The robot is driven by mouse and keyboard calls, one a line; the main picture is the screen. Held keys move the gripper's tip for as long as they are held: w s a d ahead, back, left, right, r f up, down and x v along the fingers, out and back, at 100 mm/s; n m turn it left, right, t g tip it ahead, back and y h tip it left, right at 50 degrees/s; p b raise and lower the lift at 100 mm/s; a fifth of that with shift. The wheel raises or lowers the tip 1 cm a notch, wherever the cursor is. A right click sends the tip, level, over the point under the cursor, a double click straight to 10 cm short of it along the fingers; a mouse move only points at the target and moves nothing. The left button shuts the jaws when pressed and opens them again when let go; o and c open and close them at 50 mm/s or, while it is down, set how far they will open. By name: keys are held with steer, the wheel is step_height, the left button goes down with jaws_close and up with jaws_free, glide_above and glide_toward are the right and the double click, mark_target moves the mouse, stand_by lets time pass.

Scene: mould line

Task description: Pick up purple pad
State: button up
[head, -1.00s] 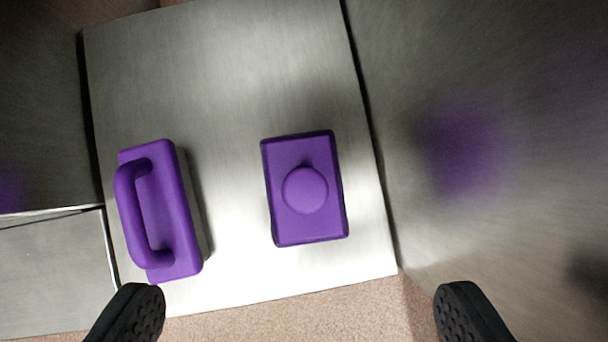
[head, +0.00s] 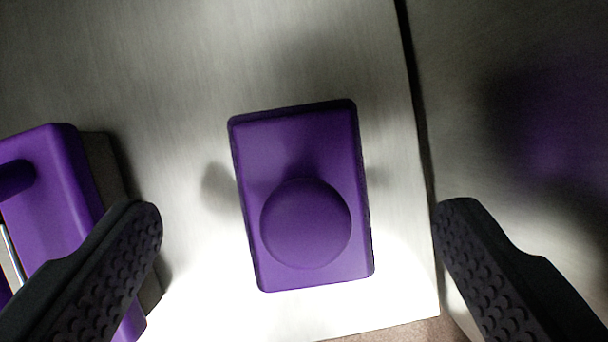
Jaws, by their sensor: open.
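The purple pad (head: 290,148) is a rectangular block with a round knob (head: 306,224) on top. It lies on a brushed metal plate, near the middle of the head view. My gripper (head: 298,215) is open, with one black finger to the left of the pad and one to the right. Both fingers are apart from the pad and nothing is between them but the pad below. A second purple piece (head: 60,200) with a loop handle is at the left edge, partly hidden by the left finger and cut off by the frame.
The metal plate (head: 180,60) is bare around the pad and toward the top. A metal wall or panel (head: 500,60) stands along the right, past a dark gap, with a blurred purple reflection. The plate's front edge shows at the bottom, with brownish floor beyond.

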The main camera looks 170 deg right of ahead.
mark_target(298, 232)
steer(key=shift+x, duration=2.3)
steer(key=shift+s+f, duration=0.1)
steer(key=shift+s, duration=0.1)
steer(key=shift+c, duration=0.3)
steer(key=c, duration=1)
